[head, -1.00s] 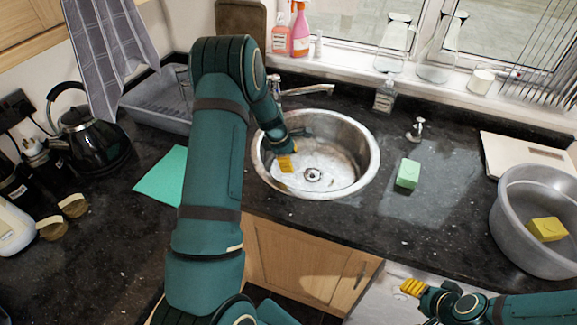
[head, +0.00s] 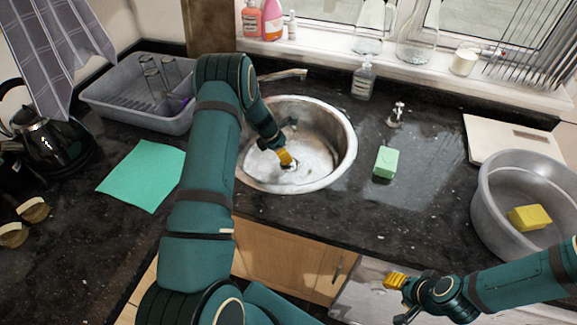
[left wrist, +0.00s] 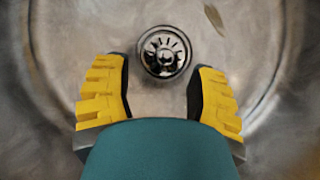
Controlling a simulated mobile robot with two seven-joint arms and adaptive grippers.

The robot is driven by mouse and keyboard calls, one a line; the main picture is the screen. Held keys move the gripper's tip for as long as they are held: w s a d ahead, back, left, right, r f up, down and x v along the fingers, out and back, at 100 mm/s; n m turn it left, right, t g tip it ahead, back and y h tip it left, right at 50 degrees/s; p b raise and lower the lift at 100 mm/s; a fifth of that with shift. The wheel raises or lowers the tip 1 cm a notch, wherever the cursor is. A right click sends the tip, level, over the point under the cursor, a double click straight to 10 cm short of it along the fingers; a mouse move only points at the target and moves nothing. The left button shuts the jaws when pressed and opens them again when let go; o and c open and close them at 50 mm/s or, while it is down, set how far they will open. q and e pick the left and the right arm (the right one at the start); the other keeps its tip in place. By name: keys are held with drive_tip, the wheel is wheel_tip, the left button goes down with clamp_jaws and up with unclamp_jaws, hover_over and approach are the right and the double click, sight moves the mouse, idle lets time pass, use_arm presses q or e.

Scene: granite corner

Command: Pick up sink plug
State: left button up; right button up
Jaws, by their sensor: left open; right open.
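The sink plug (left wrist: 164,52) is a round metal piece with radial slots and a small centre knob, in the bottom of the round steel sink (head: 340,160). In the head view it is mostly hidden by my left gripper (head: 285,157), which is inside the sink over the drain. In the left wrist view my left gripper (left wrist: 160,75) is open, its yellow fingers on either side of the plug and just short of it. Contact cannot be told. My right gripper (head: 394,281) is open and empty, in front of the counter's edge at lower right.
The sink wall surrounds my left gripper, with the tap (head: 283,75) behind. A green block (head: 385,162) and a small chrome fitting (head: 396,113) stand right of the sink. A grey basin (head: 484,205) holds a yellow sponge (head: 529,217). A green cloth (head: 143,174) lies left.

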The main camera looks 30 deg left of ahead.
use_arm(q)
drive_tip(key=x, duration=0.3)
drive_tip(key=s+x, duration=0.1)
drive_tip(key=shift+w+d+f, duration=0.15)
drive_tip(key=shift+d+f, duration=0.1)
drive_tip(key=shift+f, duration=0.2)
drive_tip(key=shift+w+d+f, duration=0.1)
drive_tip(key=shift+w+f, duration=0.1)
drive_tip(key=shift+f, duration=0.15)
clamp_jaws()
